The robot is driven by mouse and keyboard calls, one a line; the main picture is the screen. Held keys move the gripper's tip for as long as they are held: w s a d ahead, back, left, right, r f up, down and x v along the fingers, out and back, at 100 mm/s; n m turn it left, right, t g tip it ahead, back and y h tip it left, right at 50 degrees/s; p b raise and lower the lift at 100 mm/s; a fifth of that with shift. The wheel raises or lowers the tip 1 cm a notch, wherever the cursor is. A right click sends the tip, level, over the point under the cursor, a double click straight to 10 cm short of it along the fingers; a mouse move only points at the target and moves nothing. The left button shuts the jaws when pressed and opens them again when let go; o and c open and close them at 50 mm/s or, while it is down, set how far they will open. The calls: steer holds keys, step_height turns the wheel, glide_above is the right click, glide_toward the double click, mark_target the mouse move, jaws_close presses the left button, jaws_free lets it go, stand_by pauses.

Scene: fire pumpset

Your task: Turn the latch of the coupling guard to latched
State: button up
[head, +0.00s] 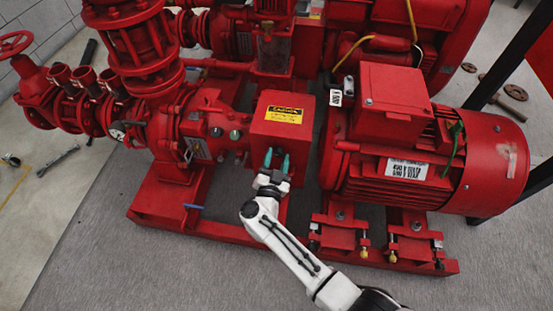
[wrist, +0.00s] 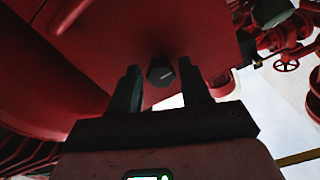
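The coupling guard (head: 272,132) is a red box with a yellow caution label, between the pump and the motor. Its red surface fills much of the wrist view (wrist: 110,45). A dark hexagonal knob (wrist: 160,73), which looks like the latch, sits on it with a short light mark on its face. My gripper (head: 276,156) is at the front of the guard, below the label. Its two fingers are apart, one on each side of the knob, with gaps visible between. In the head view the fingers hide the knob. Whether it is latched, I cannot tell.
The red motor (head: 440,165) stands close to the right of the guard, and the red pump (head: 190,135) to the left. The red base frame (head: 215,228) runs below. The grey floor (head: 130,265) in front is clear.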

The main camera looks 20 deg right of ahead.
steer(key=c, duration=0.8)
steer(key=shift+m, duration=0.4)
steer(key=m, duration=0.3)
steer(key=shift+a+m, duration=0.1)
steer(key=shift+m, duration=0.3)
steer(key=m, duration=0.4)
steer(key=shift+m+b, duration=0.3)
steer(key=m+b, duration=0.1)
steer(key=m, duration=0.3)
steer(key=shift+m, duration=0.3)
steer(key=m+b, duration=0.1)
steer(key=m, duration=0.3)
steer(key=shift+r, duration=0.15)
